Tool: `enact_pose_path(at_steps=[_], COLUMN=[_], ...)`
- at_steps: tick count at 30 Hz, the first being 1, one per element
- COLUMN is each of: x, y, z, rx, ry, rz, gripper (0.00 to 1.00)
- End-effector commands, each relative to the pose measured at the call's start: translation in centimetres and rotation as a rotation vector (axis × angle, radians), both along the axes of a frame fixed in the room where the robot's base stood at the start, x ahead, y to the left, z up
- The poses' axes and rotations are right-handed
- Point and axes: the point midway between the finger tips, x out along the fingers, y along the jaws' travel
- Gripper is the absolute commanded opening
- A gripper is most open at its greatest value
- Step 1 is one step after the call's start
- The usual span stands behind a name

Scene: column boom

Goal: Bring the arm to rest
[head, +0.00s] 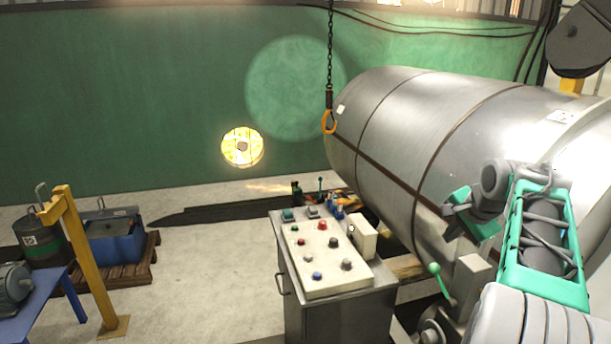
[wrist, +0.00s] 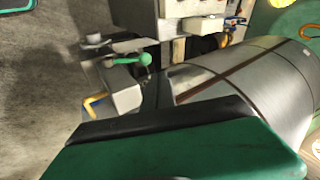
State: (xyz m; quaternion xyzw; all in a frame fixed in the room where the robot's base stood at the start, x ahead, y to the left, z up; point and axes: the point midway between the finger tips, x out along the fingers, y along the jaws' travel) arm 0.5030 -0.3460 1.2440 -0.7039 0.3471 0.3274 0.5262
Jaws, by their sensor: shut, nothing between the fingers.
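My arm comes in from the right side of the head view, with grey joints and a green link. My gripper (head: 466,212) is green and dark. It is shut and empty, held in front of the lower side of a big steel tank (head: 400,130). I cannot tell the gap between the two. In the wrist view a large green and black part of my gripper (wrist: 175,150) fills the bottom, with the tank (wrist: 270,85) beyond it.
A control cabinet (head: 325,262) with buttons stands left of my arm. A green-knobbed lever (head: 437,275) is below my gripper. A hook (head: 329,122) hangs on a chain by the tank. A yellow post (head: 88,260) and blue table (head: 45,300) stand left. Floor between is clear.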

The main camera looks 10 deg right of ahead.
Motion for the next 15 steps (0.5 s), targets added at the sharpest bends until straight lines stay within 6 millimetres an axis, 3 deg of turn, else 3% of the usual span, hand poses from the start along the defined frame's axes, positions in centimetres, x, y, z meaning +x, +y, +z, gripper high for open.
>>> enact_pose_path(at_steps=[2, 6, 8, 11, 15], x=[-0.6, -4.5, -7.1, -11.2, -14.9], y=[-0.7, -0.1, 0.9, 4.5, 12.8], z=[-0.9, -8.6, -11.3, -14.6, -17.0], rx=[-0.099, -0.162, -0.170, -0.184, -0.216], ry=[0.046, 0.217, 0.286, 0.387, 0.474], rz=[0.127, 0.345, 0.422, 0.551, 0.722], gripper=[0.00, 0.00, 0.00, 0.00, 0.00])
